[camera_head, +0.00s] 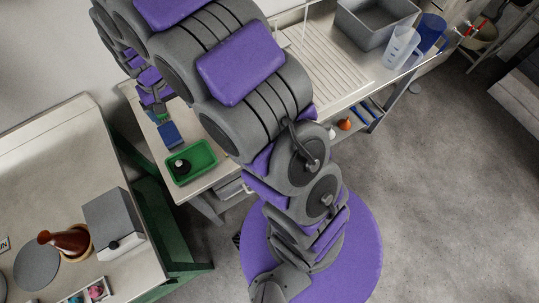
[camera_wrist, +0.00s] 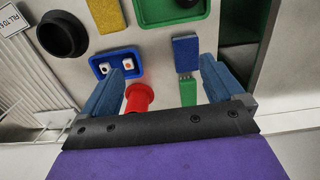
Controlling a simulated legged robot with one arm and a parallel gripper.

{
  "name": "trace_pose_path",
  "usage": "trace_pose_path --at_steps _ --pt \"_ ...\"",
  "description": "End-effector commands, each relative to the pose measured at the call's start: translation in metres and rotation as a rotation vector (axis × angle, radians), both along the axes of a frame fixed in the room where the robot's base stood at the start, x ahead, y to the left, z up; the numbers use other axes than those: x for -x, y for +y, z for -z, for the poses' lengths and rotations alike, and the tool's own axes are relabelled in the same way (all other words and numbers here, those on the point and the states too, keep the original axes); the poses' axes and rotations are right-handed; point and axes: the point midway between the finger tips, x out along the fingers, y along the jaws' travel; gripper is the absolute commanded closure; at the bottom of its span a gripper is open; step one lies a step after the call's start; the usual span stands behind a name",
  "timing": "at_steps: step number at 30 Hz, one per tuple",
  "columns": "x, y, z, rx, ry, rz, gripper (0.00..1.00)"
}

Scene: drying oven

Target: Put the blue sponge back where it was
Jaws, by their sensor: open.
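The blue sponge (camera_wrist: 187,51) lies flat on the pale counter in the wrist view, between my fingers and closer to the right one. It also shows in the head view as a blue block (camera_head: 169,134) beside the green tray. My gripper (camera_wrist: 166,60) is open with its two blue fingers spread wide, and nothing is held between them. A green piece (camera_wrist: 188,91) lies just below the sponge in the wrist view. In the head view my arm hides part of the counter, and the gripper shows only small at the upper left.
A green tray (camera_wrist: 145,20) lies above the sponge. The counter edge is close on the right.

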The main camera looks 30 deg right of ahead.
Motion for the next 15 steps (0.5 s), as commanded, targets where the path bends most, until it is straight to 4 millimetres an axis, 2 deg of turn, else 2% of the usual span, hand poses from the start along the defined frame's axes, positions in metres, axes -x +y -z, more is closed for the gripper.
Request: trace_pose_path --at_steps 3,6,15 --pt "0.032 -0.022 -0.033 0.001 0.008 0.0 0.05" --pt "0.062 -0.038 -0.054 0.003 0.023 -0.002 0.05" --pt "0.162 -0.078 -0.101 0.004 0.065 -0.01 0.05"
